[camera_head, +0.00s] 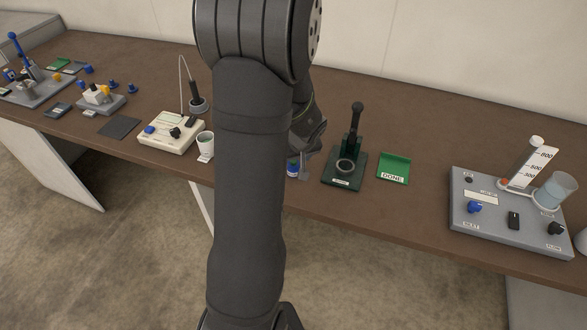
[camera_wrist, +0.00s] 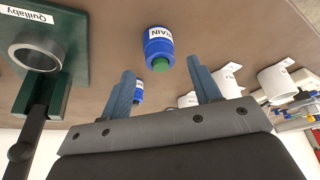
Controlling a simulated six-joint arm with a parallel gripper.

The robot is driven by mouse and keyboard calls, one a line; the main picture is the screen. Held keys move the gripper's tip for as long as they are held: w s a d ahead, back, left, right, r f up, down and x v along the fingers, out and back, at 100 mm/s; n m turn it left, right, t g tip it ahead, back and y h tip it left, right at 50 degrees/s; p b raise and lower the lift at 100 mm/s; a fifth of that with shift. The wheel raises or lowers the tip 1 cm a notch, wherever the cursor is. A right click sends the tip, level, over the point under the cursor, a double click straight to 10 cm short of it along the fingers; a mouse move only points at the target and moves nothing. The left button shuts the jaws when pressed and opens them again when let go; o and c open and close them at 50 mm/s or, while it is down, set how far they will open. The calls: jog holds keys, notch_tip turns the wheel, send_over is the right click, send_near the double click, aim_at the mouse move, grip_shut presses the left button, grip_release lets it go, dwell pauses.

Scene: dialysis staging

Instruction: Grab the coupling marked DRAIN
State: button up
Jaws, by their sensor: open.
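A blue coupling (camera_wrist: 157,42) with a white label ending in "AIN" and a green end sits on the brown table in the wrist view. The start of its label is out of sight. My gripper (camera_wrist: 163,82) is open and empty; the coupling is just beyond its fingertips, between their lines and apart from them. A second blue labelled piece (camera_wrist: 139,97) shows partly behind the left finger; its text is unreadable. In the head view, a blue coupling (camera_head: 292,167) is by my gripper (camera_head: 305,168) near the table's front edge, partly hidden by my arm.
A dark green press stand (camera_head: 344,180) with a ring and upright handle is just right of my gripper, with a green tray (camera_head: 394,168) marked DONE beyond. A white cup (camera_head: 206,142) is left of my arm. A grey panel (camera_head: 510,235) with a cylinder stands at right.

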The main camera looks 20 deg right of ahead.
jog(key=shift+x, duration=1.3)
jog(key=c, duration=1.1)
jog(key=shift+r, duration=0.15)
